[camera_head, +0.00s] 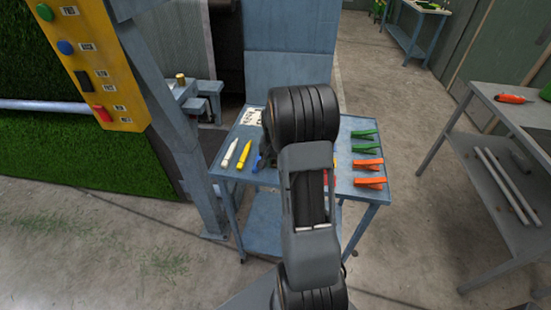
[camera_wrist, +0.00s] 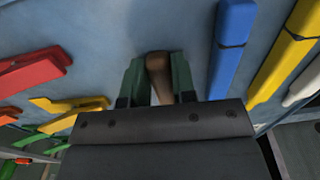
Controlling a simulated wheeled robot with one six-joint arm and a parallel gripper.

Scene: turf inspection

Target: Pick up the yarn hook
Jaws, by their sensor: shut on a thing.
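The thing I take for the yarn hook (camera_wrist: 158,72) shows in the wrist view as a brown, wood-coloured rounded handle. My gripper (camera_wrist: 158,65) has its two green fingers closed on either side of it. The rest of the hook is hidden by the gripper body. It is close to the blue cart top (camera_wrist: 110,25); I cannot tell whether it touches it. In the head view my arm covers the gripper and the hook, over the middle of the blue cart (camera_head: 345,185).
In the wrist view, a red clip (camera_wrist: 35,70) and yellow clip (camera_wrist: 70,105) lie left, a blue marker (camera_wrist: 232,45) and yellow marker (camera_wrist: 285,55) right. Green clips (camera_head: 364,134) and orange clips (camera_head: 368,164) lie on the cart's right. A grey bench (camera_head: 500,105) stands right.

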